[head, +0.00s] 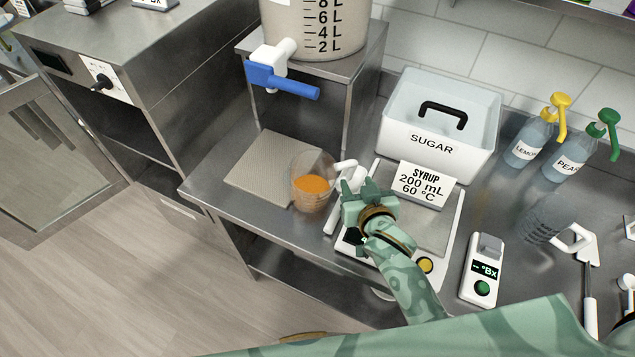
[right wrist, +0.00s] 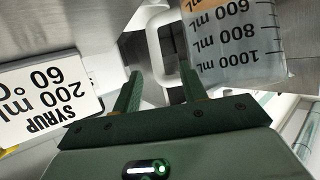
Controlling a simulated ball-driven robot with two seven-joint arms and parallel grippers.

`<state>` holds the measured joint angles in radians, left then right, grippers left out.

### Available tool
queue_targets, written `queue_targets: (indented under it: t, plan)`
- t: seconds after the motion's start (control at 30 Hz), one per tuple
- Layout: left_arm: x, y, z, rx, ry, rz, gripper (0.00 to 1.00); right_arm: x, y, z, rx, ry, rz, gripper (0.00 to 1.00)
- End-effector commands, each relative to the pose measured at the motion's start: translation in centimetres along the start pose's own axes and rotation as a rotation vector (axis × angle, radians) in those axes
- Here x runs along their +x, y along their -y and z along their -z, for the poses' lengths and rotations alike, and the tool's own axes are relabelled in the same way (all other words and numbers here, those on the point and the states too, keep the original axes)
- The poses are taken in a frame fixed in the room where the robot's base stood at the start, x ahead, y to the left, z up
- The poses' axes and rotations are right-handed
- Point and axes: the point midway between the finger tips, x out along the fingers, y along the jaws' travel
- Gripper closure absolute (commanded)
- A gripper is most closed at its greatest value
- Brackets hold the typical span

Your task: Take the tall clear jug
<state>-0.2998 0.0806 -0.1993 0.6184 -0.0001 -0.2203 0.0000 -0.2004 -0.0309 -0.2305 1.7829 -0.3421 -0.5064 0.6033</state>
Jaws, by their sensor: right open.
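A clear jug (head: 313,184) with orange liquid in its lower part stands upright at the front left of the steel counter, its white handle (head: 346,170) toward my right gripper. My right gripper (head: 356,190) is open just right of the jug. In the right wrist view, the jug's wall (right wrist: 235,45) carries marks up to 1000 mL, and the white handle (right wrist: 154,50) lies ahead of the fingers (right wrist: 160,90), partly between them; I cannot tell whether they touch it. A second clear jug (head: 547,218) with a white handle stands farther right. My left gripper is out of view.
A mat (head: 262,172) lies left of the jug, below a tank's blue tap (head: 282,82). A scale (head: 440,232) and the syrup sign (head: 424,185) are by my gripper. The sugar bin (head: 440,120), pump bottles and a Brix meter (head: 482,268) stand right.

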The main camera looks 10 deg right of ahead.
Motion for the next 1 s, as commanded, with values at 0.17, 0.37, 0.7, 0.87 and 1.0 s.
queue_targets:
  t: [0.17, 0.37, 0.7, 0.87, 1.0]
  plan:
    - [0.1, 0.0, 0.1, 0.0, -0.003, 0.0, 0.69, 2.6, -0.6, 0.5, -0.004, -0.002, 0.0, 0.58]
    - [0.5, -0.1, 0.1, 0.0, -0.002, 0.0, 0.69, 5.0, -0.7, 0.4, -0.001, 0.0, 0.001, 0.58]
    - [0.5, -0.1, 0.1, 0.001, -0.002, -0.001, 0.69, 5.1, -0.7, 0.5, 0.0, 0.0, 0.001, 0.88]
    - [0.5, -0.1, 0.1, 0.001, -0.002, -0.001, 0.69, 5.1, -0.7, 0.6, 0.002, -0.004, 0.002, 1.0]
    - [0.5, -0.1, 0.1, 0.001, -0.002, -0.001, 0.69, 5.1, -0.7, 0.6, 0.002, -0.003, 0.002, 1.0]
